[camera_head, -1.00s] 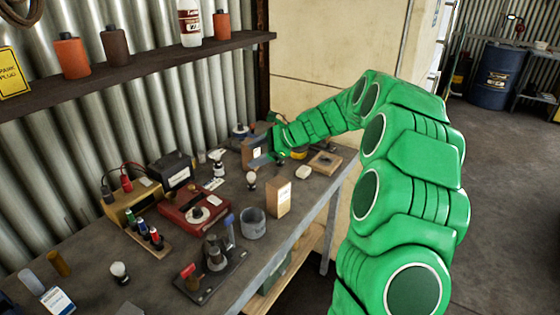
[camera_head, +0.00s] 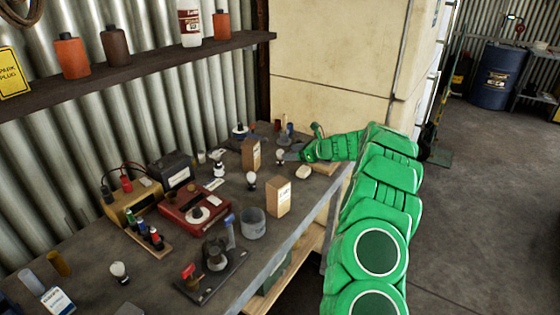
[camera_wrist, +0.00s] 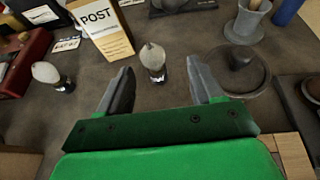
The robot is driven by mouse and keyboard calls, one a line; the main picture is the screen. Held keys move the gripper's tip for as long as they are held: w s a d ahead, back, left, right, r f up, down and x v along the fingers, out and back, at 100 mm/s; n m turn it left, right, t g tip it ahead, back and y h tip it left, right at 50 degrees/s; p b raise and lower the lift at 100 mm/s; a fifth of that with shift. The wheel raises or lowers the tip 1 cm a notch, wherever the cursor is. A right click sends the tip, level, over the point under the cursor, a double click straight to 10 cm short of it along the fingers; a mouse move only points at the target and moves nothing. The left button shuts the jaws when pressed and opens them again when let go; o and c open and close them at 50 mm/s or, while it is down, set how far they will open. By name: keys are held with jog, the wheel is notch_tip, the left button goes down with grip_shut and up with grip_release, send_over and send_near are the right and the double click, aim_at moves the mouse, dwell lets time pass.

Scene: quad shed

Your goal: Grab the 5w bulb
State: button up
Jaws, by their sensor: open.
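In the wrist view, a bulb with a pale glass top and dark base (camera_wrist: 153,62) stands upright just beyond my gripper (camera_wrist: 160,82), roughly between its fingers but apart from them. My gripper is open and empty. In the head view, the same bulb (camera_head: 280,157) seems to stand just left of my gripper (camera_head: 291,154). A second, whiter bulb (camera_wrist: 50,75) stands at left in the wrist view; it seems to be the bulb (camera_head: 251,180) left of the front box. Another bulb (camera_head: 119,271) stands at the bench's near left. I cannot read a wattage on any bulb.
A POST box (camera_wrist: 100,32) stands close behind the bulb. A round grey object (camera_wrist: 243,68) lies right of my gripper. A small card (camera_wrist: 67,44) lies left of the box.

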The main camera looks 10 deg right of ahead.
aim_at(280, 157)
jog(key=shift+s+a+x, duration=0.15)
jog(key=shift+x, duration=1.8)
jog(key=shift+s+a+x, duration=0.15)
jog(key=shift+x, duration=1.75)
jog(key=shift+r, duration=0.1)
jog(key=shift+c, duration=0.4)
jog(key=c, duration=1)
jog(key=shift+r, duration=0.1)
